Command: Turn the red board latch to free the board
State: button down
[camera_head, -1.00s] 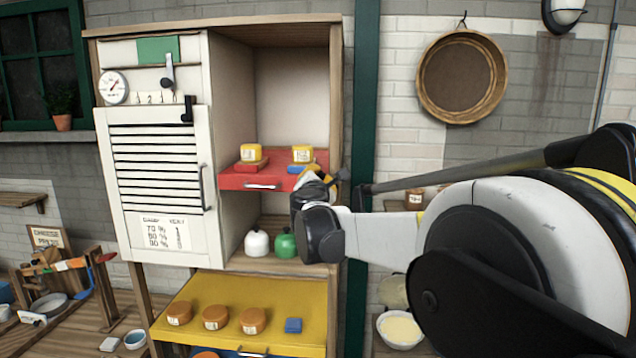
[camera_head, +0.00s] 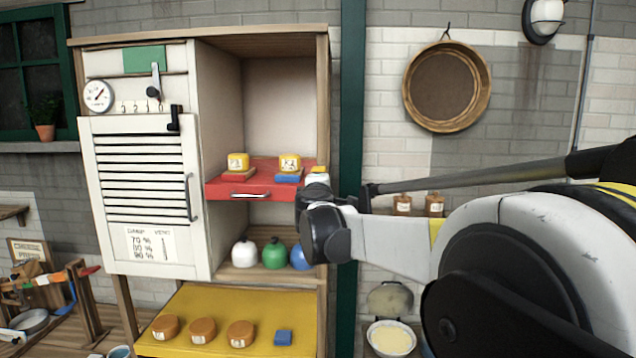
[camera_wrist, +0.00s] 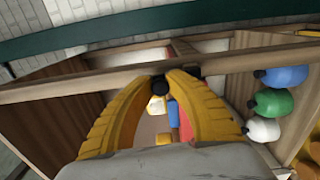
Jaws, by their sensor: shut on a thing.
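The red board (camera_head: 222,187) sits as a shelf in the open right bay of the cabinet, with a pale handle on its front. The board also shows in the wrist view (camera_wrist: 186,122), below the fingertips. My gripper (camera_wrist: 160,86) has its two yellow fingers closed together around a small dark round knob (camera_wrist: 160,84) at the cabinet's wooden front edge. The knob looks like the latch, but its shape and turn are mostly hidden by the fingers.
White (camera_head: 244,254), green (camera_head: 275,254) and blue (camera_head: 299,257) rounded weights stand on the shelf below the board. A yellow board (camera_head: 200,306) with several orange cheeses lies lower. The cabinet's white louvred door (camera_head: 150,190) is at left. A round sieve (camera_head: 447,88) hangs on the wall.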

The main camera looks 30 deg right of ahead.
jog(key=shift+s+d+m, duration=0.1)
jog(key=shift+d+m, duration=0.05)
jog(key=shift+m, duration=0.25)
jog(key=c, duration=1.3)
grip_release()
jog(key=v, duration=1.2)
